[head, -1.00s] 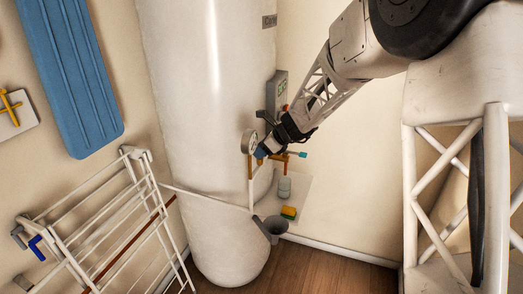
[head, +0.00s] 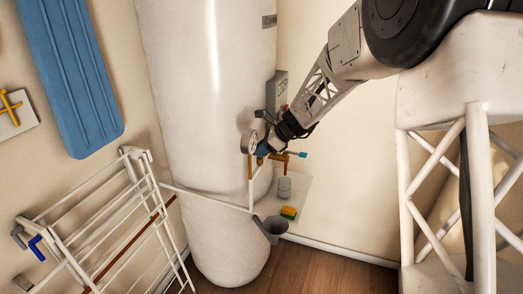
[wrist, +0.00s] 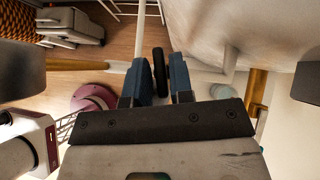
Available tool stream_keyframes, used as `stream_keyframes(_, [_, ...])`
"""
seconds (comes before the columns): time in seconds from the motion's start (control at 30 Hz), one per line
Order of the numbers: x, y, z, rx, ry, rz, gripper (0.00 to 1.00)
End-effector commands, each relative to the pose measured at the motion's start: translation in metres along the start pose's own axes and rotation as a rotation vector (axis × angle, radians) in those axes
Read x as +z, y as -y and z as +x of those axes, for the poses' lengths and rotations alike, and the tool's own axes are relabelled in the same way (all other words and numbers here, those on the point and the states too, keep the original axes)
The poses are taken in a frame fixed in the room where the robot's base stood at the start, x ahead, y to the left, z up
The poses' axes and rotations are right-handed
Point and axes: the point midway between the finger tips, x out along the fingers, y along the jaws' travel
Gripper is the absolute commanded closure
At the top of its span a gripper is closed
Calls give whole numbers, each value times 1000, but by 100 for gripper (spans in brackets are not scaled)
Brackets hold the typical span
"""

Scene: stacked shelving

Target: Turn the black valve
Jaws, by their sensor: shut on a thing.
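The black valve (wrist: 159,72) shows edge-on in the wrist view as a dark upright disc between my two blue fingers. My gripper (wrist: 162,75) is closed around it, one finger on each side. In the head view my gripper (head: 262,152) is at the brass pipework beside the white tank, just right of the round gauge (head: 249,142). The valve itself is hidden there behind my gripper and wrist.
The white tank (head: 210,90) stands left of my arm. A teal-handled brass valve (head: 301,155) is close on the right. A white drying rack (head: 100,220) stands at left.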

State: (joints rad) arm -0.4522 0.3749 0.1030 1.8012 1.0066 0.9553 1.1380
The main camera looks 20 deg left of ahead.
Motion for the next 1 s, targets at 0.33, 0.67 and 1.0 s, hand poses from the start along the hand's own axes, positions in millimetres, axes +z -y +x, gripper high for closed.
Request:
stream_keyframes(0.33, [0, 3, 0, 223, 0, -222, 100])
stream_keyframes(0.67, [1, 4, 1, 433, 1, -432, 100])
stream_keyframes(1.0, [2, 5, 1, 560, 0, -560, 100])
